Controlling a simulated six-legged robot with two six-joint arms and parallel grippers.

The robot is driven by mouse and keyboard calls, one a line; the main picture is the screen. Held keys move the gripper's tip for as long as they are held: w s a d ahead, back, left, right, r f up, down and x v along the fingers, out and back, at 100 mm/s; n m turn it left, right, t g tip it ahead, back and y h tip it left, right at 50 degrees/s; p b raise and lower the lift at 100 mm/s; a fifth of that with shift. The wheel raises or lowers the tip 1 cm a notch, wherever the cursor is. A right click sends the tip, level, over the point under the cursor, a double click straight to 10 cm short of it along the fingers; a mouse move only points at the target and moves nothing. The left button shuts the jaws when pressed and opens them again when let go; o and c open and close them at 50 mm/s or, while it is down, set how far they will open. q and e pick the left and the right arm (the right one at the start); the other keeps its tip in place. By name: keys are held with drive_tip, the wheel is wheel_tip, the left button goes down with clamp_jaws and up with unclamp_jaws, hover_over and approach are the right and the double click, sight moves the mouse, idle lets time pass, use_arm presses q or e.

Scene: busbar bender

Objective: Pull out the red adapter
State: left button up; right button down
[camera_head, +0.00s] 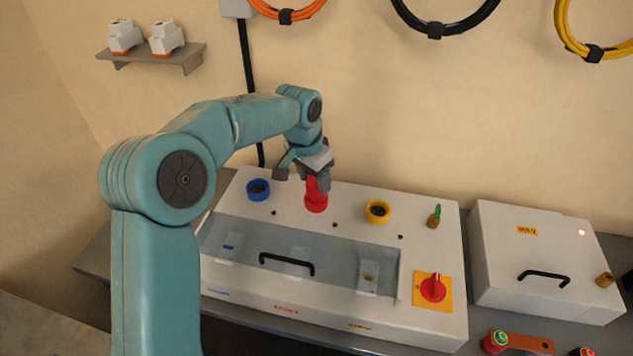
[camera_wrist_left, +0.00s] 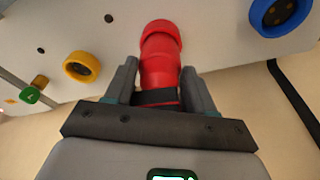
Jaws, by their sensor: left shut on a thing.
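The red adapter (camera_head: 316,201) stands at the back of the white bender box (camera_head: 240,218), between a blue ring and a yellow ring. My left gripper (camera_head: 318,184) comes down on it from above and is shut on its upper part. In the left wrist view the red adapter (camera_wrist_left: 160,62) lies between the two grey fingers of the left gripper (camera_wrist_left: 158,85). Its red base meets the white panel; whether it is fully seated cannot be told. My right gripper is in neither view.
A blue socket (camera_head: 258,189) is left of the adapter and a yellow socket (camera_head: 377,211) right of it. A green-tipped brass part (camera_head: 434,216), a red rotary switch (camera_head: 433,288) and a black handle (camera_head: 287,263) are on the box. A second white box (camera_head: 545,262) stands at right.

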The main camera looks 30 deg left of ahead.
use_arm(q)
drive_tip(key=shift+w+r+p, duration=0.1)
drive_tip(key=shift+r+p, duration=0.25)
drive_tip(key=shift+r, duration=0.25)
drive_tip(key=shift+r, duration=0.25)
drive_tip(key=shift+r+p, duration=0.4)
drive_tip(key=shift+p, duration=0.15)
drive_tip(key=p+v, duration=0.2)
drive_tip(key=w+p+v, duration=0.1)
drive_tip(key=p+v, duration=0.1)
drive_tip(key=v, duration=0.1)
drive_tip(key=shift+s+d+r, duration=0.1)
drive_tip(key=shift+d, duration=0.05)
